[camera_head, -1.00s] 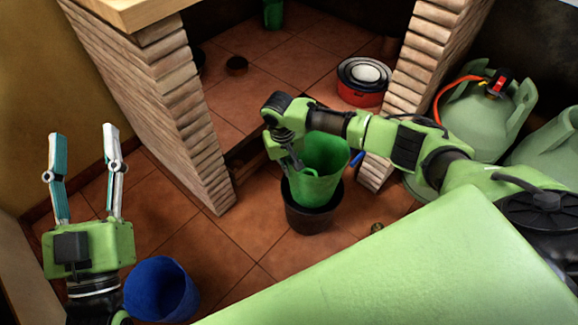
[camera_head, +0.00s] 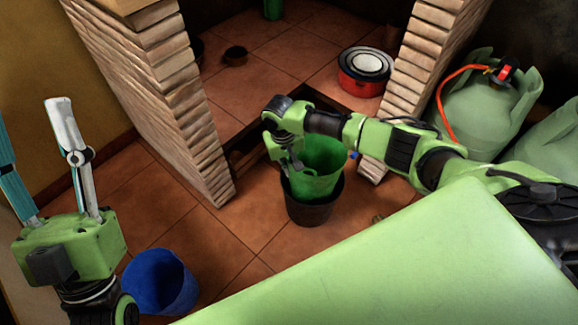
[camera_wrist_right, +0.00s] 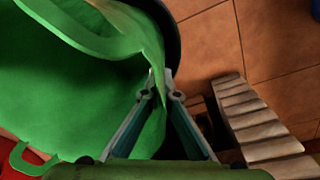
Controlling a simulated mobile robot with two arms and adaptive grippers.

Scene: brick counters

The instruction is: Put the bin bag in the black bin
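The green bin bag (camera_head: 320,185) is open at the top and sits with its lower part inside the black bin (camera_head: 309,213); its upper part stands above the bin's rim. My right gripper (camera_head: 294,170) is at the left side of the bag. In the right wrist view its fingertips (camera_wrist_right: 160,82) come together on the edge of the bag (camera_wrist_right: 75,95), with the dark bin rim (camera_wrist_right: 166,30) behind. My left gripper (camera_head: 30,112) is raised at the left, open and empty, far from the bag.
A blue bin (camera_head: 160,285) stands on the tiles near my left arm. Brick pillars (camera_head: 165,110) flank an alcove behind the black bin, holding a red pot (camera_head: 362,85). Green gas cylinders (camera_head: 478,110) stand at right. Floor between the two bins is clear.

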